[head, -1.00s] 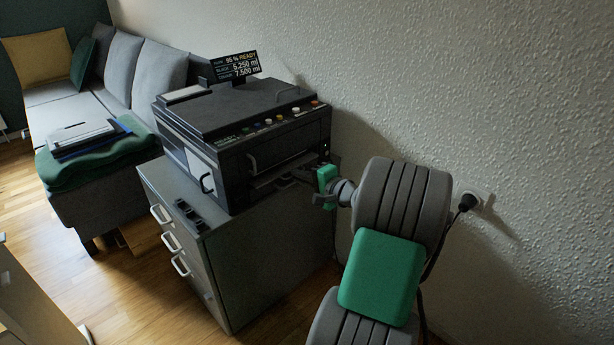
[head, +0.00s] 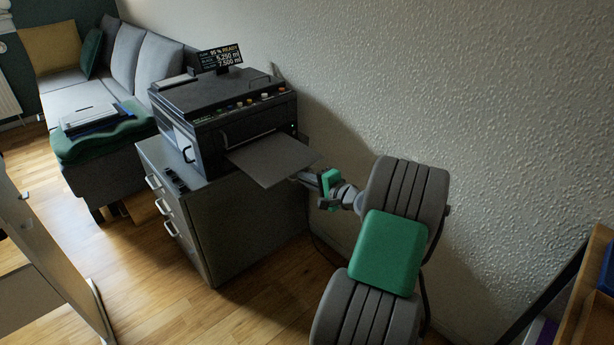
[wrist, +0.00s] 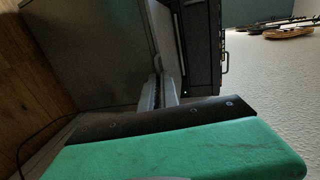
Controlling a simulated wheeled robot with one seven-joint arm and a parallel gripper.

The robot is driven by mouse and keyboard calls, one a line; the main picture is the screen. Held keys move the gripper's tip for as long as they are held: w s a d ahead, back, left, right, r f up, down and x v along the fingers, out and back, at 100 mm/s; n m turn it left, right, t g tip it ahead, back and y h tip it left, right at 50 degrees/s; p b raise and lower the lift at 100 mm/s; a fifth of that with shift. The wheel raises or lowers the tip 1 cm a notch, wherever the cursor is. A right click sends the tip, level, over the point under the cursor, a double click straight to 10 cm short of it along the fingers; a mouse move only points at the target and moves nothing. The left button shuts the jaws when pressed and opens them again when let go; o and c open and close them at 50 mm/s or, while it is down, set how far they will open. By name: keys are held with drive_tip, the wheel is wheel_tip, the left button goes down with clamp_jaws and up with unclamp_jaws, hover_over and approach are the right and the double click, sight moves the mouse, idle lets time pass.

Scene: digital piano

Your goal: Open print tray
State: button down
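The print tray (head: 272,158) is a flat dark grey plate that sticks far out of the front slot of the black printer (head: 235,110). My gripper (head: 300,178) is at the outer front edge of the tray, close to or touching it in the head view. In the wrist view the fingers (wrist: 164,92) look close together, pointing at the printer (wrist: 202,45).
The printer stands on a grey cabinet (head: 235,225) with white handles, against a textured wall (head: 440,90). A sofa (head: 80,97) is at the back left. Wood floor (head: 150,275) lies open in front. A wooden shelf edge (head: 590,290) is at the right.

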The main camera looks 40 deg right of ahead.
drive_tip(key=shift+s+a+f, duration=0.1)
drive_tip(key=shift+s+a, duration=0.1)
drive_tip(key=shift+a, duration=0.05)
drive_tip(key=c, duration=1.8)
unclamp_jaws()
drive_tip(key=shift+d, duration=0.15)
drive_tip(key=shift+o, duration=1)
drive_tip(key=shift+d, duration=0.15)
drive_tip(key=shift+s, duration=0.1)
drive_tip(key=p+v, duration=0.2)
drive_tip(key=v, duration=0.5)
drive_tip(key=shift+s, duration=0.4)
